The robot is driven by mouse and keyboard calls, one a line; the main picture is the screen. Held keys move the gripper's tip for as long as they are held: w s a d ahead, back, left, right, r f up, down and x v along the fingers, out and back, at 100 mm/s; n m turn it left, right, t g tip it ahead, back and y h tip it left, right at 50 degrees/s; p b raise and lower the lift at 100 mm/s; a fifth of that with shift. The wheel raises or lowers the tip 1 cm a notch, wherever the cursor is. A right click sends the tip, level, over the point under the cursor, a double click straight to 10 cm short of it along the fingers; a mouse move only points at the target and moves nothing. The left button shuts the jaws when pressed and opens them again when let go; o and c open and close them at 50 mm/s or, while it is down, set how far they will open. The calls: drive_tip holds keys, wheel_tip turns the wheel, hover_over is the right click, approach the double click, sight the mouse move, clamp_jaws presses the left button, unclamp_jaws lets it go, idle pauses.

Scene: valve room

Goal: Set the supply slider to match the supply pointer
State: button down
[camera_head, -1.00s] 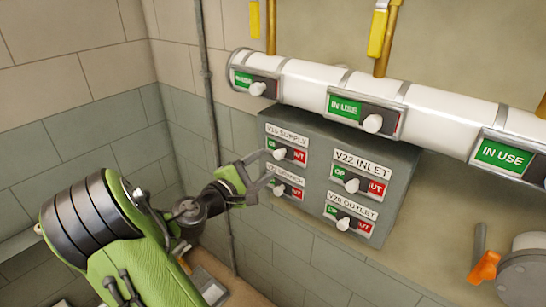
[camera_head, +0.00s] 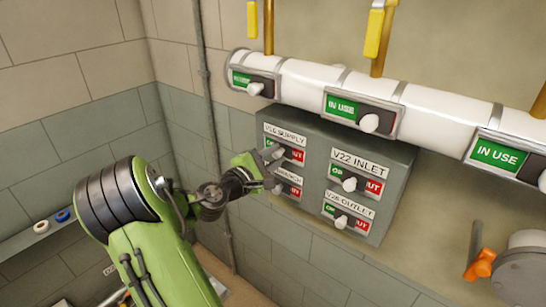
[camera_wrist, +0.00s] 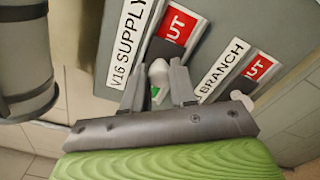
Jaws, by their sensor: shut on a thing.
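The V16 SUPPLY slider sits at the upper left of the grey panel (camera_head: 393,155). Its white knob (camera_wrist: 158,72) shows between the fingers in the wrist view, with a sliver of green beside it. The red part of its face (camera_head: 297,156) is uncovered right of the knob. My gripper (camera_head: 273,160) is at this slider and shut on its knob; its fingers (camera_wrist: 157,84) stand on either side of the knob. My gripper partly hides the slider's green part in the head view. I cannot make out a supply pointer in either view.
Below is the BRANCH slider (camera_head: 291,189), close to my gripper. V22 INLET (camera_head: 350,184) and V26 OUTLET (camera_head: 342,221) sliders are to the right. A white pipe (camera_head: 302,85) with IN USE sliders runs above. An orange-handled valve (camera_head: 480,264) is at lower right.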

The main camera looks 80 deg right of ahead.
drive_tip(key=w+p, duration=0.1)
drive_tip(key=w+d, duration=0.1)
drive_tip(key=w, duration=0.1)
drive_tip(key=shift+w+d+p, duration=0.1)
drive_tip(key=shift+d+p, duration=0.05)
drive_tip(key=shift+p, duration=0.25)
drive_tip(key=c, duration=0.9)
unclamp_jaws()
drive_tip(key=shift+w, duration=0.1)
drive_tip(key=v, duration=1.5)
drive_tip(key=shift+w+a+b, duration=0.1)
drive_tip(key=shift+a+b, duration=0.25)
drive_tip(key=shift+a, duration=0.05)
